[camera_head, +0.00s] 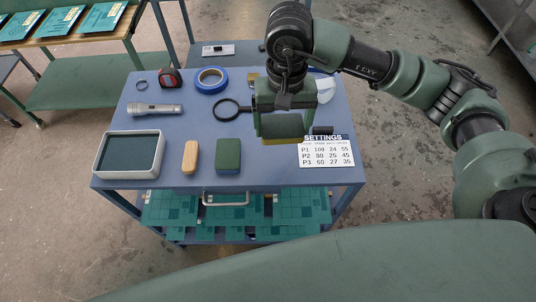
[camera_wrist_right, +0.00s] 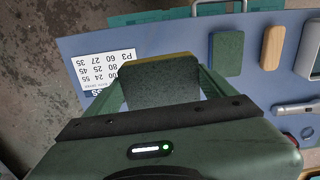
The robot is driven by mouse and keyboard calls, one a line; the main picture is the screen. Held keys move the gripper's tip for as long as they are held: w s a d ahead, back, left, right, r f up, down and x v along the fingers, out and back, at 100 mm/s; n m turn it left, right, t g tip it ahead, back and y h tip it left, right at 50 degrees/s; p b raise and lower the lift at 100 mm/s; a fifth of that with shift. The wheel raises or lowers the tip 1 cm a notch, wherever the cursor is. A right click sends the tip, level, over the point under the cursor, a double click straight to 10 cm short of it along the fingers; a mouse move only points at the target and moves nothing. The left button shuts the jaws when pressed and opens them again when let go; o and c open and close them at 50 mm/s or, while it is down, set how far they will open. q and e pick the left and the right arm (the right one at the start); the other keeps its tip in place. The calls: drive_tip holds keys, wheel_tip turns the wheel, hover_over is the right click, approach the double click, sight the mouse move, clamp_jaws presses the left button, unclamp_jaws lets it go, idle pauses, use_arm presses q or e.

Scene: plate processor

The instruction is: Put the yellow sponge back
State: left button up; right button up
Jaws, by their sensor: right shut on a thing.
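The yellow sponge (camera_head: 285,140) has a dark green top layer and a yellow lower layer. My right gripper (camera_head: 282,122) is shut on it above the right part of the blue cart top (camera_head: 200,118), just left of the settings card. In the right wrist view the sponge (camera_wrist_right: 160,82) sits between the two fingers, green face toward the camera and a yellow strip along its far edge. I cannot tell whether its underside touches the cart. My left gripper is not in view.
A green-topped block (camera_head: 228,154), a wooden block (camera_head: 190,157) and a white tray (camera_head: 129,155) line the front of the cart. The settings card (camera_head: 326,151) lies at right. A flashlight (camera_head: 155,109), blue tape (camera_head: 211,80), tape measure (camera_head: 171,82) and magnifier (camera_head: 228,109) are behind.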

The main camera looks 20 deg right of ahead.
drive_tip(key=a+r, duration=0.1)
drive_tip(key=r, duration=0.1)
drive_tip(key=w+r, duration=0.1)
drive_tip(key=r, duration=0.1)
drive_tip(key=a+r, duration=0.1)
drive_tip(key=r, duration=0.2)
drive_tip(key=shift+w+a, duration=0.35)
drive_tip(key=shift+s+f+m, duration=0.1)
drive_tip(key=shift+f+m, duration=0.2)
drive_tip(key=shift+f, duration=0.05)
drive_tip(key=p, duration=0.4)
hover_over(270, 159)
wheel_tip(270, 159, down, 14)
drive_tip(key=shift+r, duration=0.2)
wheel_tip(270, 159, down, 5)
drive_tip(key=shift+f+p, duration=0.1)
drive_tip(key=shift+p, duration=0.3)
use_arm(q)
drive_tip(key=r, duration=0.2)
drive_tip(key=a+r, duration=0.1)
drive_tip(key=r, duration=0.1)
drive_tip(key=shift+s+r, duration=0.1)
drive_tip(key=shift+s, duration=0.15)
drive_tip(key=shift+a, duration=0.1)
use_arm(e)
drive_tip(key=shift+f, duration=0.1)
drive_tip(key=shift+f+b, duration=0.15)
drive_tip(key=shift+b, duration=0.15)
drive_tip(key=o, duration=1.2)
drive_tip(key=shift+c, duration=0.2)
